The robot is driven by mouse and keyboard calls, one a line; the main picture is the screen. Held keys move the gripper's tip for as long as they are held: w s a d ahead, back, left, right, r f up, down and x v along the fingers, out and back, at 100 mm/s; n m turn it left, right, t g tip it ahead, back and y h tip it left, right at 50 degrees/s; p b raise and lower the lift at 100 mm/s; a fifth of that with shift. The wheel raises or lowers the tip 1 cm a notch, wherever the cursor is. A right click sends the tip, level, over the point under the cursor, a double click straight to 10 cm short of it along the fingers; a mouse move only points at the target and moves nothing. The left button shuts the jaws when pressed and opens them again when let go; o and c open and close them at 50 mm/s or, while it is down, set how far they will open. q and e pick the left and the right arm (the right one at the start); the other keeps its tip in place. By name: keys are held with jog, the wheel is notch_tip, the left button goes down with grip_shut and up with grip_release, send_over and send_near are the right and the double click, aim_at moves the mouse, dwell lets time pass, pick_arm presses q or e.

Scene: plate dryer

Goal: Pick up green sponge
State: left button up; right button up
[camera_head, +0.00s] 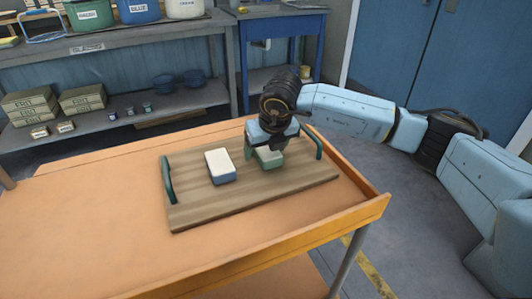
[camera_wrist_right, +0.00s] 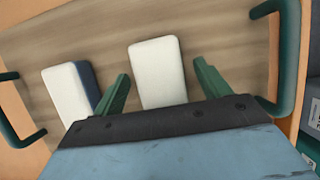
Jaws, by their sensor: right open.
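The green sponge (camera_head: 269,158) lies on a wooden tray (camera_head: 215,208), partly hidden under my right gripper (camera_head: 266,145) in the head view. In the right wrist view the sponge (camera_wrist_right: 157,66) shows its white top, and its green part is hidden. My right gripper (camera_wrist_right: 161,78) is open, with one green finger on each side of the sponge's near end. Gaps show between the fingers and the sponge. I cannot tell the exact height of the fingertips. My left gripper is not in view.
A blue sponge with a white top (camera_head: 220,167) lies on the tray left of the green one. The tray has green handles (camera_head: 168,179) and sits on an orange table (camera_head: 90,220) with a raised edge. The table's left side is clear. Shelves (camera_head: 120,80) stand behind.

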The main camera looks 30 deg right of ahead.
jog(key=shift+f, duration=0.2)
jog(key=shift+c, duration=0.2)
jog(key=c, duration=1)
jog(key=shift+r, duration=0.2)
